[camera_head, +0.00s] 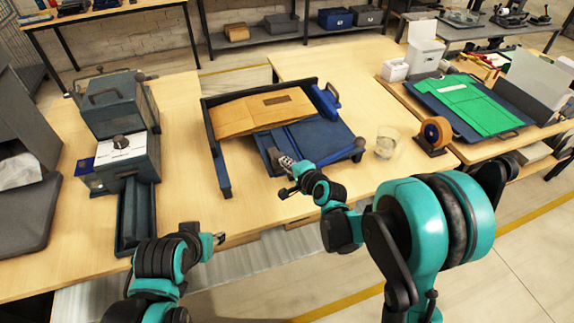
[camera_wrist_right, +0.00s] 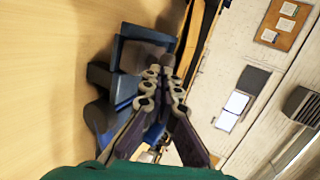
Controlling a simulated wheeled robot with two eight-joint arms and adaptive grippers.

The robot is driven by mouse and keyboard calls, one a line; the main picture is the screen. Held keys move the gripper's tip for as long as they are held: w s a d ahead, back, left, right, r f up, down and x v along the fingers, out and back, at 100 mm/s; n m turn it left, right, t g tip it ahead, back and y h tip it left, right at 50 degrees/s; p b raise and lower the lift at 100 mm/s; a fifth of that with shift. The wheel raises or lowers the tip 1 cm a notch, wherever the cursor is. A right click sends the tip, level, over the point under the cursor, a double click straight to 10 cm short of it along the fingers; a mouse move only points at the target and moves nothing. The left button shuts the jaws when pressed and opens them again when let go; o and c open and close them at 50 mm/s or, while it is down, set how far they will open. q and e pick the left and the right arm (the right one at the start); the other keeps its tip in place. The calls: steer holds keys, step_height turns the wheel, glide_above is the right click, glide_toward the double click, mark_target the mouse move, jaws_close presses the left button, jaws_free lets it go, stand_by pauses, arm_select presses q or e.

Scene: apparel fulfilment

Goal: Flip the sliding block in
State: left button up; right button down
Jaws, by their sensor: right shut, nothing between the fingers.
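A dark-framed folding fixture (camera_head: 222,172) stands on the middle table, with a tan panel (camera_head: 240,115) and a blue panel (camera_head: 325,138) lying in it. A blue block (camera_head: 326,99) sits at its far right corner; I cannot tell for sure whether this is the sliding block. My right gripper (camera_head: 287,180) is shut and empty at the fixture's near edge; whether it touches is unclear. In the right wrist view its fingers (camera_wrist_right: 165,85) are together in front of a dark blue-grey part (camera_wrist_right: 140,55). My left gripper (camera_head: 218,238) is low over the front table edge; its jaw opening is too small to tell.
A grey machine (camera_head: 112,104) with a narrow tray (camera_head: 135,215) stands at left. A clear cup (camera_head: 386,142) and a tape dispenser (camera_head: 435,135) stand right of the fixture. A green garment (camera_head: 468,103) lies on a board farther right. Bare tabletop lies behind the cup.

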steer(key=w+a, duration=0.1)
steer(key=w, duration=0.4)
steer(key=w+a, duration=0.2)
steer(key=w, duration=0.3)
steer(key=w+a, duration=0.2)
steer(key=w, duration=0.2)
steer(key=shift+w, duration=0.4)
arm_select(q)
steer(key=shift+f, duration=0.2)
arm_select(e)
steer(key=shift+d, duration=0.1)
steer(key=shift+s, duration=0.1)
